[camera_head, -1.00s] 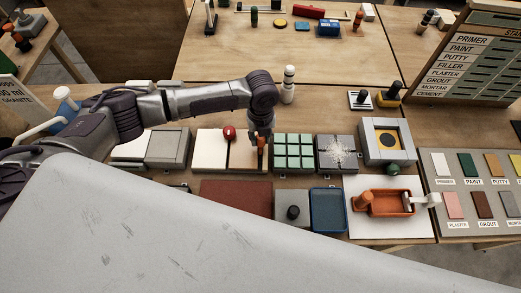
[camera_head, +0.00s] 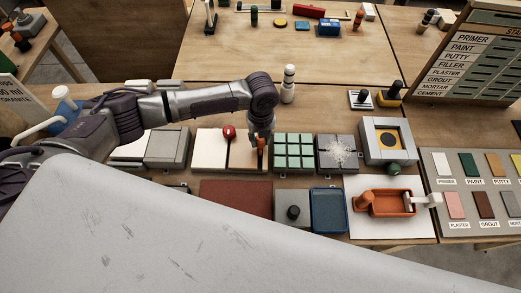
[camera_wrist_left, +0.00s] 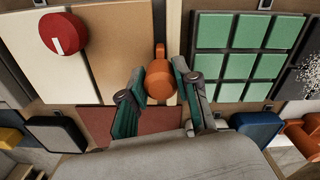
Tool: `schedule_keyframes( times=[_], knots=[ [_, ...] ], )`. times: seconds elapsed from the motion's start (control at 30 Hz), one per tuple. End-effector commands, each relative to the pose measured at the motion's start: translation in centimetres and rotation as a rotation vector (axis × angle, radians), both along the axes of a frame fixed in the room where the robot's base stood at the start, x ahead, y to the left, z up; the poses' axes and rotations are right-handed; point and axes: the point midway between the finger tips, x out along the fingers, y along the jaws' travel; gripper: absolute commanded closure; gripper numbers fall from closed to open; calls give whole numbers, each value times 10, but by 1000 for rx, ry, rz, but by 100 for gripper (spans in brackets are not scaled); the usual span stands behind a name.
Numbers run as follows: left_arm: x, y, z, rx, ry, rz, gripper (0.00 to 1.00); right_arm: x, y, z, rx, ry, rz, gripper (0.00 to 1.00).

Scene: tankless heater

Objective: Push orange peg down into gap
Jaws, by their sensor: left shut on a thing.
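The orange peg (camera_wrist_left: 160,80) shows in the left wrist view between the two fingers of my left gripper (camera_wrist_left: 161,88). In the head view the orange peg (camera_head: 262,142) is a small upright shape at the wooden board. My left gripper (camera_head: 260,138) points down there and is shut on the peg. My right gripper is not in view.
A red knob (camera_head: 229,132) stands on the board just left of the peg. A green tile block (camera_head: 293,153) lies close on the right. A dark red panel (camera_head: 236,199) lies in front. A white and black bottle-like piece (camera_head: 289,84) stands behind.

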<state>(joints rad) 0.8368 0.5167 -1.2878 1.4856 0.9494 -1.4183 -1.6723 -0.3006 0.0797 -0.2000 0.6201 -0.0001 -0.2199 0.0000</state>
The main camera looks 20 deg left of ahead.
Motion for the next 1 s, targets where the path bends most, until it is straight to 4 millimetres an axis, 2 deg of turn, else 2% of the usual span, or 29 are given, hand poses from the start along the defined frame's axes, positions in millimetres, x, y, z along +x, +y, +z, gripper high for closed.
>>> schedule_keyframes(
  times=[1.0],
  knots=[
    [0, 0, -13, -1, -1, 0, 93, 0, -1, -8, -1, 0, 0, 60]
  ],
)
